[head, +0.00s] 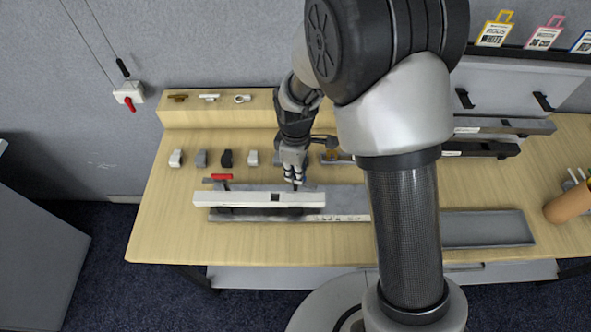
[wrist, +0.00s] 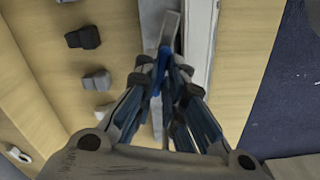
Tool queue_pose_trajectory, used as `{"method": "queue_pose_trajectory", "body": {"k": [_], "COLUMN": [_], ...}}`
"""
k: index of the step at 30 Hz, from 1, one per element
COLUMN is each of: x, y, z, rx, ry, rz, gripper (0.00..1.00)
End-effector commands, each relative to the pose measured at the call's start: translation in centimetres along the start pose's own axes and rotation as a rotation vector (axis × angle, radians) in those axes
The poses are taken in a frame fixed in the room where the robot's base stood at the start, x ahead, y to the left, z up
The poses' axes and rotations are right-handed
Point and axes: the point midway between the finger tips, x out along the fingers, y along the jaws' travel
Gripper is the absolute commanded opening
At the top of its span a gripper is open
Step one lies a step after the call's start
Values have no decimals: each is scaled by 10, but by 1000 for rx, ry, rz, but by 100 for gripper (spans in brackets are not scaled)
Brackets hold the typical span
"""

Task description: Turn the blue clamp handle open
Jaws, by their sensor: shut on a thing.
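My gripper (head: 294,181) is at the right part of a white bar fixture on the table, its fingers pointing down. In the wrist view my gripper (wrist: 163,72) is shut on the blue clamp handle (wrist: 164,53), a narrow blue piece showing between the fingertips. The fingers hide most of the handle, so its exact angle cannot be told. The white bar (head: 235,199) lies along a grey metal rail (head: 345,204). A red clamp handle (head: 222,177) sits at the bar's left end, apart from my gripper.
Several small grey, white and black blocks (head: 201,158) stand in a row behind the fixture. A raised wooden shelf (head: 190,116) with small parts runs along the back. Dark-ended bars (head: 490,149) lie at right, near a tan cylinder (head: 568,206). The table's front left is clear.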

Motion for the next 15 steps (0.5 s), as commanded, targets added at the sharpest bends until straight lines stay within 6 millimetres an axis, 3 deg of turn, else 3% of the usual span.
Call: {"method": "queue_pose_trajectory", "body": {"k": [15], "x": [0], "y": [0], "z": [0], "rx": [-277], "ry": [0], "rz": [1], "gripper": [0]}}
